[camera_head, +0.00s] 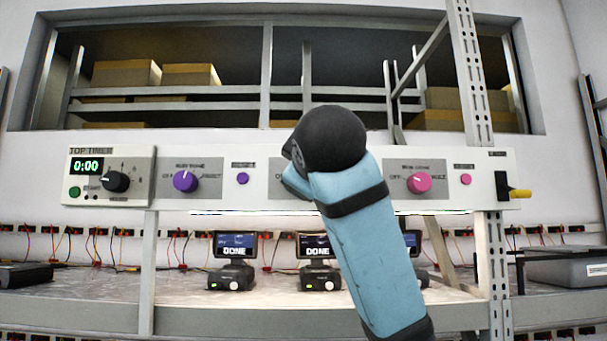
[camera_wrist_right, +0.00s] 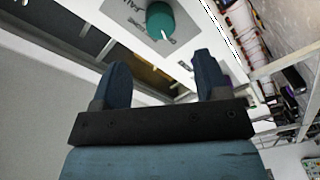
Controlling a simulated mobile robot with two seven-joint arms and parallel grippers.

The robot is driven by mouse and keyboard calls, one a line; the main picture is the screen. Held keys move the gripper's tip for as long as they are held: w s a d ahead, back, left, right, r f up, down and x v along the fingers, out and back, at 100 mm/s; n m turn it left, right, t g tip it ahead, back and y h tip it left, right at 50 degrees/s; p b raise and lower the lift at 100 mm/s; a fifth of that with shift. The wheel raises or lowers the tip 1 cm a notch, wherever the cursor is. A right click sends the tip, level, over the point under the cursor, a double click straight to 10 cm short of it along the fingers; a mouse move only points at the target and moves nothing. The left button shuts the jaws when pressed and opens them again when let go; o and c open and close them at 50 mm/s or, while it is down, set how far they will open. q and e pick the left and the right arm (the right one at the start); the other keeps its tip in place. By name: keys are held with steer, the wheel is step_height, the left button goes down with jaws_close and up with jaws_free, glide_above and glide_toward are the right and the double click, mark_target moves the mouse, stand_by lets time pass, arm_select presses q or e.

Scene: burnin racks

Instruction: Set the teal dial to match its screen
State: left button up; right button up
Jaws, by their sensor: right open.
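The teal dial (camera_wrist_right: 160,20) shows in the right wrist view, on a grey plate of the white panel, with a white pointer line. It lies beyond the fingertips of my right gripper (camera_wrist_right: 158,75), which is open and empty; the dial appears apart from both fingers. In the head view my right arm (camera_head: 365,240) covers the teal dial and most of its plate (camera_head: 277,180). The only lit number screen in view is the green 0:00 display (camera_head: 87,166) on the timer at the panel's left. My left gripper is not in view.
The panel also carries a black knob (camera_head: 116,182), a purple dial (camera_head: 185,181), a pink dial (camera_head: 419,183) and a yellow-tipped lever (camera_head: 519,193). Below, small devices with screens reading DONE (camera_head: 234,250) stand on the shelf. A perforated metal post (camera_head: 494,270) stands at the right.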

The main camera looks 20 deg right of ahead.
steer(key=p+x, duration=0.2)
steer(key=x, duration=0.6)
steer(key=shift+w, duration=0.35)
steer(key=c, duration=0.9)
